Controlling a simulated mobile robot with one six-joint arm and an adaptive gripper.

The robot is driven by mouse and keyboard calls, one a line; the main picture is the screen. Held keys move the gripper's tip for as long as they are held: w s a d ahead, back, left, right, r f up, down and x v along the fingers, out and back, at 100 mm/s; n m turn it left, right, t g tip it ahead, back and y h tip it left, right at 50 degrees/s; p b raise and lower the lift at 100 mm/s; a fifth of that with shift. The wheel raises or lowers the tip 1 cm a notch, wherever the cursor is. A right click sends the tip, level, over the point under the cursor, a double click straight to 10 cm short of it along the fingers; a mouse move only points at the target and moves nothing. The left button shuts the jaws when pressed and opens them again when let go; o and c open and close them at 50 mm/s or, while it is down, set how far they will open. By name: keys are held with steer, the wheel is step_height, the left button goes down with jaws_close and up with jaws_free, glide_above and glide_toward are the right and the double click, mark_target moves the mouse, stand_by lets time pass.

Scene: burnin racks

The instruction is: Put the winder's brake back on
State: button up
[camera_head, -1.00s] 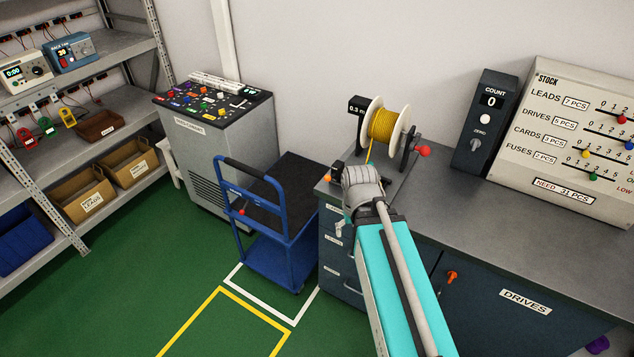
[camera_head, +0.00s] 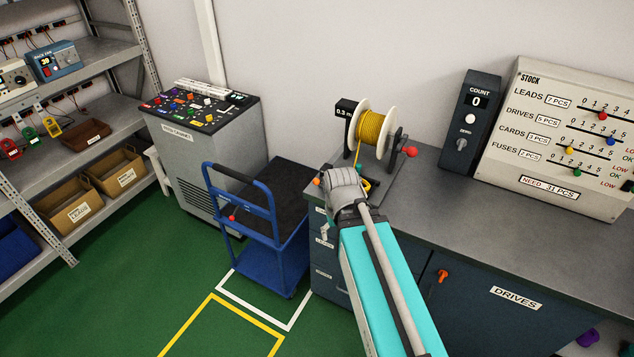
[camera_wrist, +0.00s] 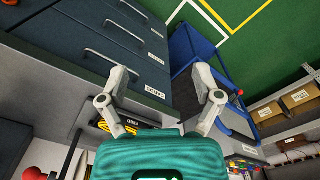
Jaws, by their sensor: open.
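The winder stands at the bench's left end, with a white-flanged spool of yellow wire (camera_head: 372,133). A red ball knob (camera_head: 410,152) sits on its right side. A small orange knob (camera_head: 317,182) shows at the bench's left edge, close to my gripper. I cannot tell which part is the brake. My gripper (camera_head: 325,232) is in front of the winder, at the bench's front left corner. In the wrist view its two fingers (camera_wrist: 166,90) are spread apart with nothing between them. A red ball (camera_wrist: 35,173) shows at the lower left there. My gripper hides part of the winder's base.
A blue trolley (camera_head: 250,225) stands just left of the bench drawers (camera_head: 325,272). A yellow-black tool (camera_wrist: 125,130) lies near the bench edge. A count box (camera_head: 472,120) and stock board (camera_head: 570,135) stand at the back. The bench top (camera_head: 455,205) right of the winder is clear.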

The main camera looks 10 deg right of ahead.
steer(key=shift+w, duration=0.3)
steer(key=shift+c, duration=1.1)
steer(key=shift+m+h, duration=0.5)
steer(key=shift+h, duration=0.1)
steer(key=w, duration=0.2)
steer(key=w+r+p, duration=0.1)
steer(key=w, duration=0.1)
steer(key=shift+a, duration=0.15)
steer(key=c, duration=0.6)
steer(key=shift+m+t+h, duration=0.5)
steer(key=shift+m+h, duration=0.3)
steer(key=shift+h, duration=0.1)
steer(key=w, duration=0.2)
steer(key=w+a+r+p, duration=0.1)
steer(key=w, duration=0.2)
steer(key=w+r, duration=0.1)
steer(key=w, duration=0.1)
steer(key=shift+w+a, duration=0.15)
steer(key=shift+w, duration=0.05)
jaws_close()
steer(key=w+a+r+m+t+h+p, duration=0.1)
steer(key=w+a+r+h, duration=0.1)
steer(key=w, duration=0.5)
steer(key=w+a+r+m+t+h+p, duration=0.1)
steer(key=w+a+r+m, duration=0.1)
steer(key=w+a+r, duration=0.2)
steer(key=w, duration=0.3)
steer(key=shift+w+a+t+h+p, duration=0.15)
steer(key=shift+w+t+h+p, duration=0.15)
steer(key=shift+h+p, duration=0.1)
